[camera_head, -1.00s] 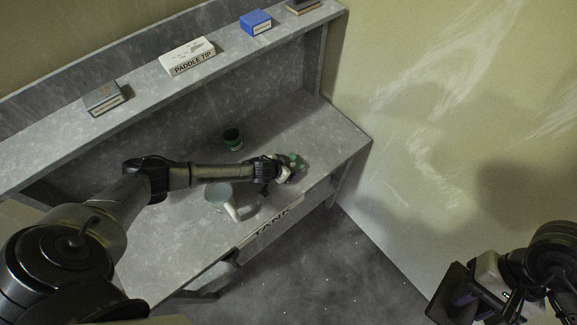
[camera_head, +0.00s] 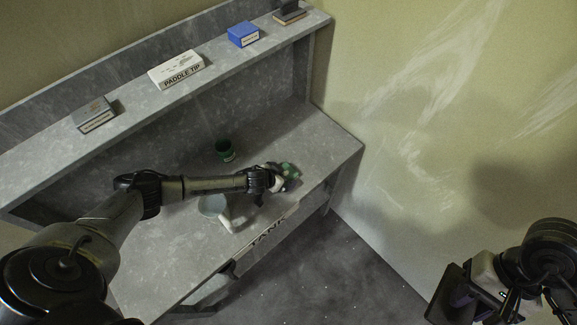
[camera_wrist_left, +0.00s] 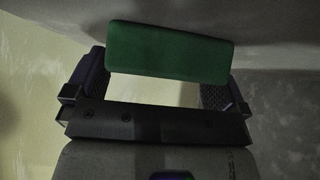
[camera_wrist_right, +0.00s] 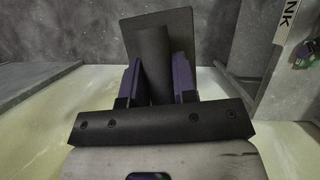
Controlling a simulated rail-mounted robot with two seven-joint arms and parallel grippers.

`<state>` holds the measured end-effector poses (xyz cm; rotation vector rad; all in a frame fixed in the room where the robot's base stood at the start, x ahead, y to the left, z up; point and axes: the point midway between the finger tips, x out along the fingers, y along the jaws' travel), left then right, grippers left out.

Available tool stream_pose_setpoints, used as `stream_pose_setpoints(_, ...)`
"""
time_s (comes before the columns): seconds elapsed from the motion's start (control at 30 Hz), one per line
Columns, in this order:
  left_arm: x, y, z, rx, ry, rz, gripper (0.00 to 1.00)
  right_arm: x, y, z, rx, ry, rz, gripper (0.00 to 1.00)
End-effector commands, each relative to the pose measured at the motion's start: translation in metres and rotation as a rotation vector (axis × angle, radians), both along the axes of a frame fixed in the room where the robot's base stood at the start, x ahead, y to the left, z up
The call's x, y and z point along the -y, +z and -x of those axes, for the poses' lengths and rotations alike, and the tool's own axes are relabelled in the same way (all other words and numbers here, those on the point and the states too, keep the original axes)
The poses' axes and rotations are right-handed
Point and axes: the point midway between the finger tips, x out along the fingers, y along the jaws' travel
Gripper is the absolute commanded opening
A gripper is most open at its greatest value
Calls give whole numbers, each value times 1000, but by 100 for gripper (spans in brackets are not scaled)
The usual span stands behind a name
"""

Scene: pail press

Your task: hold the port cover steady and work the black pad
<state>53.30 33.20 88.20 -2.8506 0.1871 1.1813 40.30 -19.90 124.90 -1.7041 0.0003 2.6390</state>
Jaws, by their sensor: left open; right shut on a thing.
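My left gripper (camera_head: 279,179) is open over the right end of the grey bench, at a green block (camera_head: 292,170). In the left wrist view the green block (camera_wrist_left: 168,52) lies across the gap between the open fingers (camera_wrist_left: 155,88); I cannot tell whether they touch it. I cannot tell whether this block is the port cover. My right gripper (camera_wrist_right: 158,82) is shut on the round handle of the black pad (camera_wrist_right: 178,24), whose flat plate faces away. In the head view the black pad (camera_head: 453,292) is at the lower right, well away from the bench.
The bench (camera_head: 170,280) has a TANK label (camera_head: 268,238) on its front edge. The shelf above holds a PADDLE TIP box (camera_head: 176,70), a blue box (camera_head: 243,34) and a grey box (camera_head: 95,114).

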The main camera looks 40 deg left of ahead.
Motion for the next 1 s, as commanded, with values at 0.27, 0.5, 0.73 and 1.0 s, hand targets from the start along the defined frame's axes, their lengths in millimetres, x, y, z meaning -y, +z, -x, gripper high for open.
stream_pose_setpoints(0.27, -2, 12, 14, -1, -1, 1, 100, 0, 0, 0, 0, 0, 0, 7)
stream_pose_setpoints(0.5, -5, 35, 35, -1, -1, -1, 100, 0, 0, 0, 0, 0, 0, 7)
stream_pose_setpoints(0.73, -7, 49, 50, -1, 0, 0, 100, 0, 0, 0, 0, 0, 0, 7)
stream_pose_setpoints(1.0, 1, 53, 56, -3, -6, 2, 100, 0, 0, -1, 0, 1, 0, 7)
